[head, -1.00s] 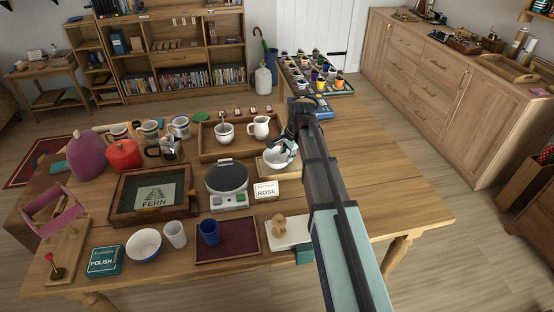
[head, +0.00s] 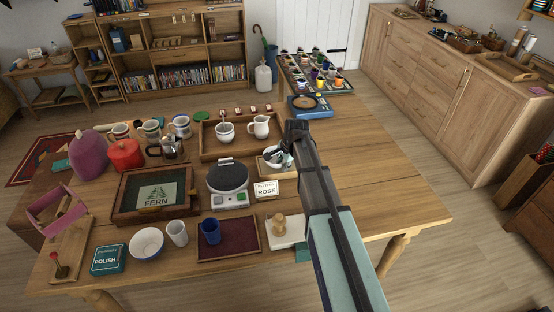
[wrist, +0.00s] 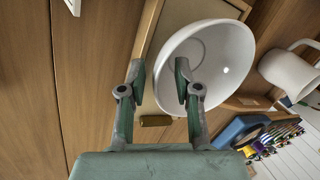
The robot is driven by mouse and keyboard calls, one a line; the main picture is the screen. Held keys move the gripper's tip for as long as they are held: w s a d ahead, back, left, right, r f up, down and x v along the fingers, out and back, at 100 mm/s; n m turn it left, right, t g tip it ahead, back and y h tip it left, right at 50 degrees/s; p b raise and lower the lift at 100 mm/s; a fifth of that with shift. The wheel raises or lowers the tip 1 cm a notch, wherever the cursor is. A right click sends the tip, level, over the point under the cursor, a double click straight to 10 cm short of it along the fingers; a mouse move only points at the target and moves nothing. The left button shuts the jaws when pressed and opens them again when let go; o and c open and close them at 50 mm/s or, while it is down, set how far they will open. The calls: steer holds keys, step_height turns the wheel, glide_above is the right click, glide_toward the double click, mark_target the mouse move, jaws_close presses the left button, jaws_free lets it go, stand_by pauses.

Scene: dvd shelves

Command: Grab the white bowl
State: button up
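The white bowl (head: 268,158) sits on a small wooden board right of the table's middle in the head view, partly hidden by my gripper (head: 284,159). In the wrist view the bowl (wrist: 222,58) is large and empty, its inside facing the camera. My gripper (wrist: 160,75) is open there. One finger overlaps the inside of the bowl and the other is outside its edge, so the near rim lies between them in the picture. I cannot tell whether either finger touches the bowl.
A white pitcher (head: 261,126) and a cup (head: 224,132) stand in a tray behind the bowl. A ROSE card (head: 266,190) and hot plate (head: 228,178) are close by. A blue scale (head: 310,106) is behind. Another bowl (head: 146,243) is front left. The table's right side is clear.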

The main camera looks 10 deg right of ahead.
jaws_close()
steer(key=shift+r, duration=0.1)
